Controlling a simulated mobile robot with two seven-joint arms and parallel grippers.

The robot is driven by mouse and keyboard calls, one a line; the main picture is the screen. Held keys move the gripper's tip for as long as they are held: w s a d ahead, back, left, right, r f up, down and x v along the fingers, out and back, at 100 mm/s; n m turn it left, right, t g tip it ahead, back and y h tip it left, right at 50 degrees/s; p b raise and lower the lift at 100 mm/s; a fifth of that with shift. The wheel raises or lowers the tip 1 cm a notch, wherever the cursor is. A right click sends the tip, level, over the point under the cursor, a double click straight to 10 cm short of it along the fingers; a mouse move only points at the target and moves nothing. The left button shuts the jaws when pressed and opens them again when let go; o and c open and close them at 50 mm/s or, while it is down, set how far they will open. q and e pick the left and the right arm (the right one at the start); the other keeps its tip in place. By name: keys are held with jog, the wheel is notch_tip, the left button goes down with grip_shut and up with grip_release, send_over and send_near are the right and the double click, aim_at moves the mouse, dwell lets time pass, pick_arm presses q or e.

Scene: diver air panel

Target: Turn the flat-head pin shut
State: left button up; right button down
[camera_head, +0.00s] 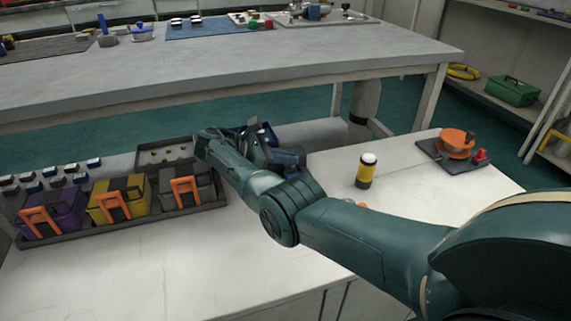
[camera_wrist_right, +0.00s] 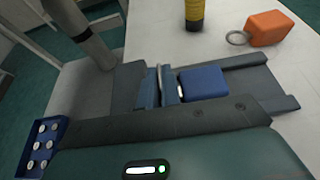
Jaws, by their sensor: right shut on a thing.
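My right gripper (camera_head: 264,148) is over the far edge of the white counter, beyond my forearm. In the right wrist view its jaws (camera_wrist_right: 159,86) are closed on a thin, pale grey, upright flat piece, which looks like the head of the flat-head pin (camera_wrist_right: 159,78). Only a narrow edge of it shows between the blue pads. What it is fixed to is hidden below the fingers, so its turn angle cannot be read. In the head view the pin is hidden by the gripper and arm. My left gripper is not in view.
A yellow-black cylinder (camera_head: 366,171) stands on the counter (camera_head: 120,285). An orange tag with a ring (camera_wrist_right: 268,27) lies near it. Purple, yellow and grey boxes with orange handles sit in a dark tray (camera_head: 150,217) at left. An orange round part (camera_head: 456,141) is at right.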

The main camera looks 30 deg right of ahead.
jog(key=shift+w+d+r, duration=0.1)
jog(key=shift+r, duration=0.3)
jog(key=c, duration=1.9)
grip_release()
jog(key=o, duration=0.3)
jog(key=shift+f, duration=0.15)
